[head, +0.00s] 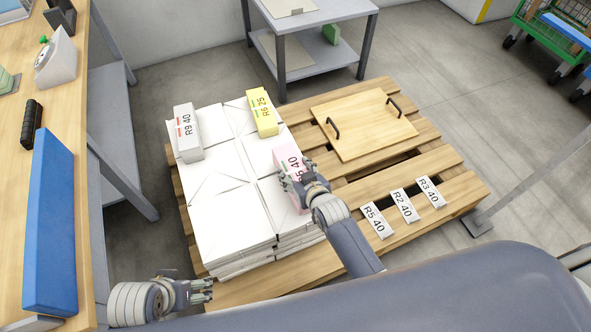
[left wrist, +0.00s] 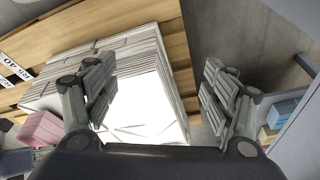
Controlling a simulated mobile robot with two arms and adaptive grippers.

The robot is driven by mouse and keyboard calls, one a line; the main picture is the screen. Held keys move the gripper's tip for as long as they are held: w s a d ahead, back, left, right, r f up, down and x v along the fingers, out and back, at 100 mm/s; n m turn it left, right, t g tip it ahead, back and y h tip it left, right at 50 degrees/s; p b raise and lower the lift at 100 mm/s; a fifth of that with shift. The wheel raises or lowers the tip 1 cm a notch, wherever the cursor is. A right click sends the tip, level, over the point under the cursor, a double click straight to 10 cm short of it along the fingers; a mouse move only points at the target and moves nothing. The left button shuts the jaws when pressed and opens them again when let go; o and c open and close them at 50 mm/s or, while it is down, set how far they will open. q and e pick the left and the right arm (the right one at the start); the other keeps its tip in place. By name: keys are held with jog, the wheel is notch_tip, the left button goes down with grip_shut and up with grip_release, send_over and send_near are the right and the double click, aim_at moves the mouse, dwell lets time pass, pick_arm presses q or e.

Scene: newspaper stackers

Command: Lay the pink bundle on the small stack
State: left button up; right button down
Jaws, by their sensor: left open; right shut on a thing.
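The pink bundle (head: 288,155), marked with black print ending in 40, is at the right side of the white paper stacks (head: 228,215) on the pallet. My right gripper (head: 298,180) is shut on it and covers part of it. Whether the bundle touches the paper below cannot be told. The pink bundle also shows at the left of the left wrist view (left wrist: 42,128). My left gripper (head: 207,291) is open and empty near the pallet's front left; in its wrist view its fingers (left wrist: 158,95) stand apart before the stacks. Which stack is the small one is unclear.
A grey-white bundle R9 40 (head: 187,133) and a yellow bundle R6 25 (head: 263,112) lie on the stacks. A wooden board with two handles (head: 365,128) and several white labels (head: 404,205) lie on the pallet (head: 455,190). A workbench (head: 90,170) borders the left.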

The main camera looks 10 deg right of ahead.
pick_arm(q)
jog(key=shift+r, duration=0.35)
pick_arm(e)
jog(key=shift+w+r, duration=0.1)
jog(key=shift+w, duration=0.05)
pick_arm(q)
jog(key=shift+s, duration=0.1)
pick_arm(e)
jog(key=shift+f, duration=0.25)
pick_arm(q)
jog(key=shift+r, duration=0.5)
jog(key=shift+s+r+b, duration=0.25)
jog(key=shift+s+b, duration=0.1)
pick_arm(e)
jog(key=shift+f, duration=0.3)
jog(key=shift+c, duration=2.4)
grip_release()
pick_arm(q)
jog(key=shift+a+r, duration=0.1)
jog(key=shift+r, duration=0.15)
jog(key=shift+w, duration=0.1)
pick_arm(e)
jog(key=shift+f, duration=0.1)
